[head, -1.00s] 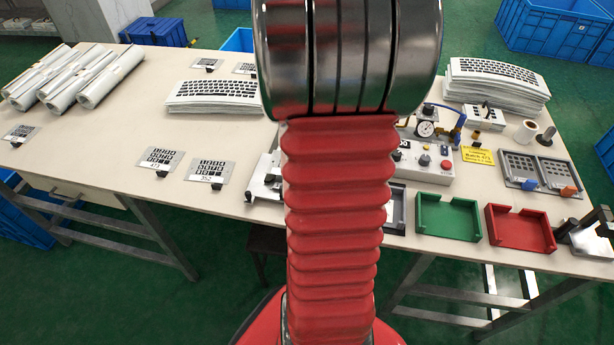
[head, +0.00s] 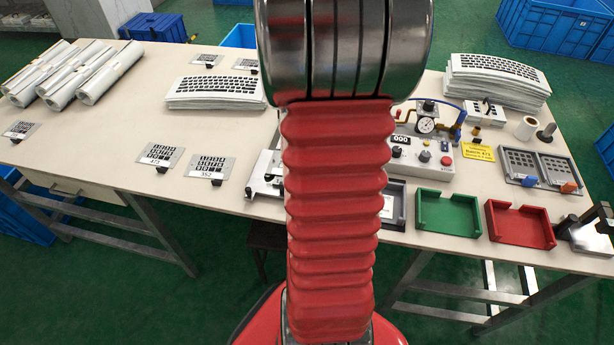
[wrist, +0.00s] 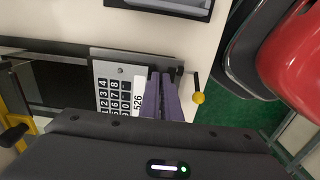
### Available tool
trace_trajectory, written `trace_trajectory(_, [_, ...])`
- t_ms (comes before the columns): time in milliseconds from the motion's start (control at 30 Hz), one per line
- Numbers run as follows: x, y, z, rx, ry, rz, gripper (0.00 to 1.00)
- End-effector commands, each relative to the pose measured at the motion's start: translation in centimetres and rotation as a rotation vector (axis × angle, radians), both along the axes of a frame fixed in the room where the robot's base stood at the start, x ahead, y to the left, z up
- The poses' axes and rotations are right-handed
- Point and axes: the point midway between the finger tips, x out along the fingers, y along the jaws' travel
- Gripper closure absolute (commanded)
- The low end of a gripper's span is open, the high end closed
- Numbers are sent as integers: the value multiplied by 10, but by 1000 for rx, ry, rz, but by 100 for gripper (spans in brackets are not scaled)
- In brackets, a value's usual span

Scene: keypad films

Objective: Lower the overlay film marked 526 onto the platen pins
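The overlay film marked 526 (wrist: 121,88) shows in the wrist view as a grey sheet with black keys and a white label. My gripper (wrist: 161,78) has its purple fingers close together at the label edge, where they appear shut on the film's tab; the tab itself is hidden. The film lies over or just above the press fixture (wrist: 50,46); I cannot tell whether it touches. No platen pins can be made out. In the head view the fixture (head: 262,176) is partly hidden behind my arm, which also hides my gripper.
A yellow-knobbed lever (wrist: 198,97) stands right of the fingers. Films marked 473 (head: 160,156) and 352 (head: 211,167) lie left of the fixture. A green tray (head: 448,214), a red tray (head: 520,224) and a control box (head: 424,156) are to the right.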

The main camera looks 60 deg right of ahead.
Motion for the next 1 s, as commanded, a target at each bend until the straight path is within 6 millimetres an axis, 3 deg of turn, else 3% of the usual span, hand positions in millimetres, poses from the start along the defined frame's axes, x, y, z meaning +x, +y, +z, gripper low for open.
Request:
trace_trajectory(100, [0, 0, -2, 0, 0, 0, 100])
trace_trajectory(400, [0, 0, -2, 0, 0, 0, 76])
trace_trajectory(767, [0, 0, 1, -1, 0, 0, 75])
trace_trajectory(1000, [0, -1, 23, -3, -3, -1, 75])
